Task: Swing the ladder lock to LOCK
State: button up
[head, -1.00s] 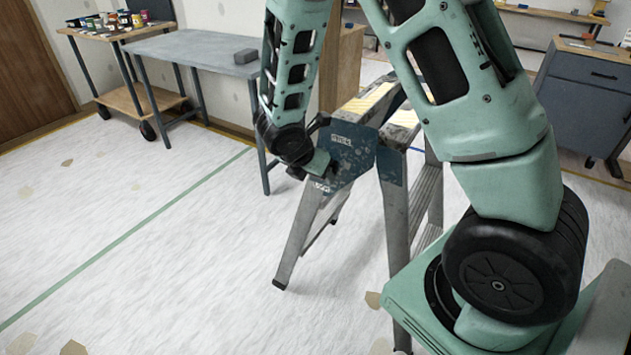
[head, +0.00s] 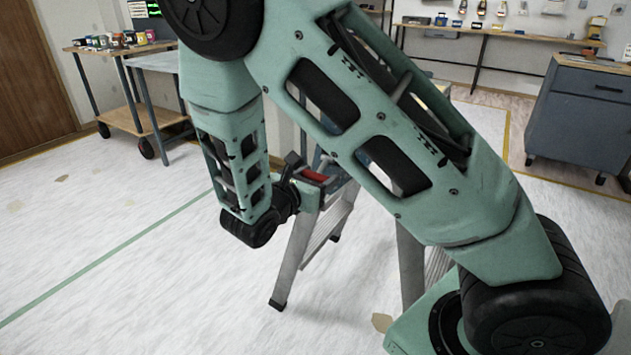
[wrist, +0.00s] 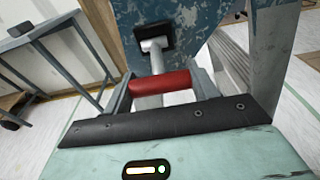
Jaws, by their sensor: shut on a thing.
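The ladder's lock lever shows in the wrist view as a red grip bar (wrist: 162,83) on a grey metal stem. The stem runs up to a dark square mount on the worn blue plate (wrist: 195,18). My gripper (wrist: 165,92) has one grey finger at each end of the red bar and is shut on it. In the head view the red bar (head: 314,174) shows beside my gripper (head: 303,178). The ladder (head: 297,250) stands upright on the floor, its upper part largely hidden behind my arm. No LOCK marking is readable.
A paint trolley (head: 125,118) stands at the back left, next to a grey table (head: 158,62). A dark cabinet (head: 578,115) is at the right, with a long workbench (head: 490,33) behind. The pale floor (head: 120,270) at the front left is clear.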

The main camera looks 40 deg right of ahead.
jog(key=shift+d+f+h, duration=0.1)
jog(key=shift+f+h, duration=0.35)
jog(key=shift+h, duration=0.25)
jog(key=shift+t, duration=0.3)
jog(key=o, duration=1)
jog(key=p+v, duration=0.2)
jog(key=v, duration=1.5)
jog(key=shift+p, duration=0.3)
jog(key=shift+f, duration=0.1)
